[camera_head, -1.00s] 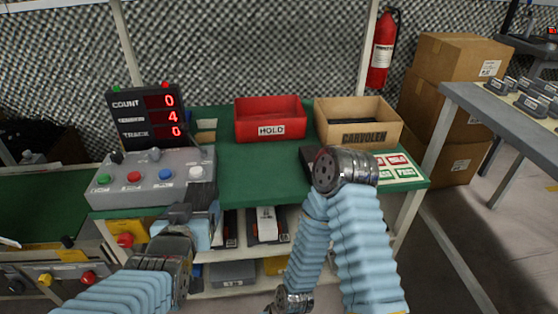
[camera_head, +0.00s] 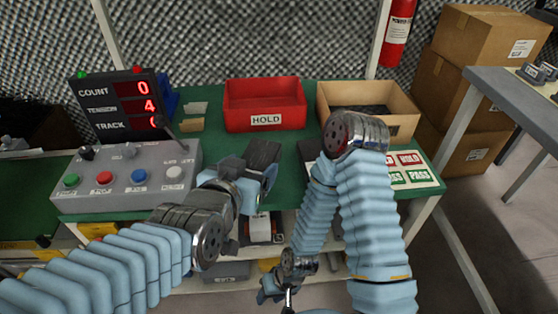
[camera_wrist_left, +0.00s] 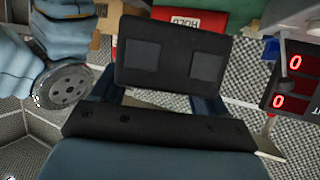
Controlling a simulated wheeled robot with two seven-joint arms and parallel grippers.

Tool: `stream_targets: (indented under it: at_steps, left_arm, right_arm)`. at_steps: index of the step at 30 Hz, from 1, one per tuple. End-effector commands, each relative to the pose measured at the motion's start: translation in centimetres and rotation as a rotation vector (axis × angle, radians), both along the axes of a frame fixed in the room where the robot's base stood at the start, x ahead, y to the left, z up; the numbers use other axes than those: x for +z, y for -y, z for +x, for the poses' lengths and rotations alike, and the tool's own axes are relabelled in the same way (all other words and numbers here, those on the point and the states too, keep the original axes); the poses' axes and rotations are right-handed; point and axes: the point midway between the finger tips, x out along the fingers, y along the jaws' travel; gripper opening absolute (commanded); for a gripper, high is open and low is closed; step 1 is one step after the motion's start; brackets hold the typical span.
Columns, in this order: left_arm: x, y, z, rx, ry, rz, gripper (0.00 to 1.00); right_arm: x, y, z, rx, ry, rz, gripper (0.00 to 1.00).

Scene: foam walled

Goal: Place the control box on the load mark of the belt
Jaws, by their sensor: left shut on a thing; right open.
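My left gripper (camera_head: 258,176) is shut on a dark, blocky control box (camera_head: 263,153) and holds it over the front of the green bench. In the left wrist view the control box (camera_wrist_left: 172,52) is black with two grey square patches, between blue fingers. My right gripper (camera_head: 273,290) is low at the bottom centre, open, and its jaws are partly cut off by the frame. A green belt (camera_head: 22,192) shows at the far left. No load mark can be made out.
A grey button console (camera_head: 118,205) and a count display (camera_head: 122,108) stand left on the bench. A red HOLD bin (camera_head: 265,121) and a cardboard bin (camera_head: 336,95) stand at the back. A card with red and green labels (camera_head: 412,175) lies right. My right forearm crosses the bench front.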

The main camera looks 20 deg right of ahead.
Motion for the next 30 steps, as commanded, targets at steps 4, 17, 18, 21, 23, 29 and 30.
stream_targets:
  at_steps: [4,17,18,21,23,29,30]
  left_arm:
    - [-2.1,1.1,2.7,0.008,0.001,-0.001,0.31]
    - [-7.3,5.1,9.7,0.003,0.0,0.002,0.31]
    - [-7.8,5.3,9.9,0.003,-0.002,0.0,0.31]
    - [-8.3,5.7,10.5,0.001,0.0,-0.001,0.31]
    - [-8.7,5.8,10.7,0.001,0.001,-0.002,0.31]
    - [-11.7,6.2,11.3,0.001,-0.002,0.003,0.31]
    - [-12.1,6.2,11.2,0.0,-0.001,0.002,0.31]
  right_arm:
    - [-2.7,0.1,0.0,-0.002,0.0,-0.002,0.43]
    - [-4.8,0.4,0.1,-0.012,0.003,-0.008,0.43]
    - [-4.8,0.5,0.1,-0.012,0.003,-0.008,0.43]
    - [-4.8,0.5,0.1,-0.013,0.003,-0.01,0.43]
    - [-4.8,0.5,0.1,-0.013,0.003,-0.01,0.43]
    - [-4.7,0.5,0.1,-0.013,0.004,-0.009,0.43]
    - [-4.7,0.5,0.1,-0.012,0.003,-0.008,0.43]
